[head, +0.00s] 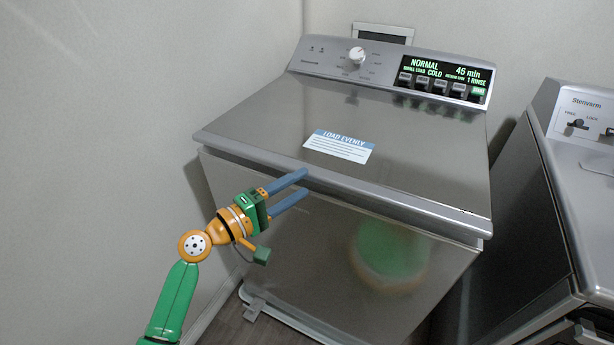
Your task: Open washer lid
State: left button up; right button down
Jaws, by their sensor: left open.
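The washer (265,210) is a grey metal top-loader. Its lid (270,120) lies flat and closed on top, with a "LOAD EVENLY" label (338,146) near the front. My left gripper (305,183) is in front of the washer, at the lid's front edge (400,202). Its two blue fingers are apart with nothing between them. The upper finger appears close to the underside of the lid's edge; whether it touches cannot be told. My right gripper is not in view.
The washer's control panel (390,70) with a knob and lit display stands at the back. A second grey appliance (585,170) stands close on the right. A pale wall (110,120) is on the left. Dark floor (235,325) shows at the bottom.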

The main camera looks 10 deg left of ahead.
aim_at(311, 179)
pick_arm(q)
jog(key=x, duration=0.3)
jog(key=shift+d, duration=0.15)
jog(key=shift+w, duration=0.15)
jog(key=shift+f, duration=0.1)
grip_shut()
dwell(1.0)
